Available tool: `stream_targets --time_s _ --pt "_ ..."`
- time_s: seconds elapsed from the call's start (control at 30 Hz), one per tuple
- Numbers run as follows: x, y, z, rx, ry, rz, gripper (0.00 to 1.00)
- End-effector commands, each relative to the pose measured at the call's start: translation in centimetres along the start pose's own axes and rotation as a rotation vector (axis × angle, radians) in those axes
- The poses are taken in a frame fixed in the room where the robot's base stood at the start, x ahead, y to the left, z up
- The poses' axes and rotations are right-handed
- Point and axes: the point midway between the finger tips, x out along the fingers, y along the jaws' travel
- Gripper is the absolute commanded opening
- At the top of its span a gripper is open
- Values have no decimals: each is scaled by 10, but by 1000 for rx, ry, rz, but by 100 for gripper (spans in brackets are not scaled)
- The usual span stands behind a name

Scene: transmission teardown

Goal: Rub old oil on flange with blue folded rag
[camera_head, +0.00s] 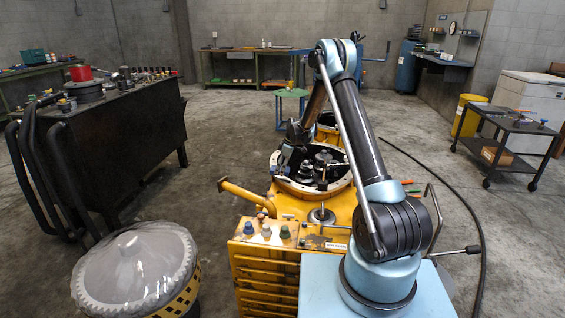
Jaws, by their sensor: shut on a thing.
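The yellow transmission housing (264,277) stands in the middle, in front of my base. Its round opening has a pale metal flange (339,188) around dark gears (322,165). My arm arches over the housing from the right. My gripper (282,163) points down at the left rear edge of the flange. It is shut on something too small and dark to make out. I cannot tell whether it touches the flange.
Blue, grey and green capped items (266,231) stand on the housing's near left top. A drum with a clear cover (137,268) is at the front left. A dark bench (125,135) stands left, a wheeled cart (512,126) right. A black hose (472,215) crosses the floor.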

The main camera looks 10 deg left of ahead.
Motion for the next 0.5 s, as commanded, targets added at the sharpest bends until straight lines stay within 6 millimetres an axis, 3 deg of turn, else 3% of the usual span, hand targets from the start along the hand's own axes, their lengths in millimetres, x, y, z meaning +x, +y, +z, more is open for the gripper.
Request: stream_targets --time_s 0.5 --pt "-43 -1 -15 -2 0 -1 27"
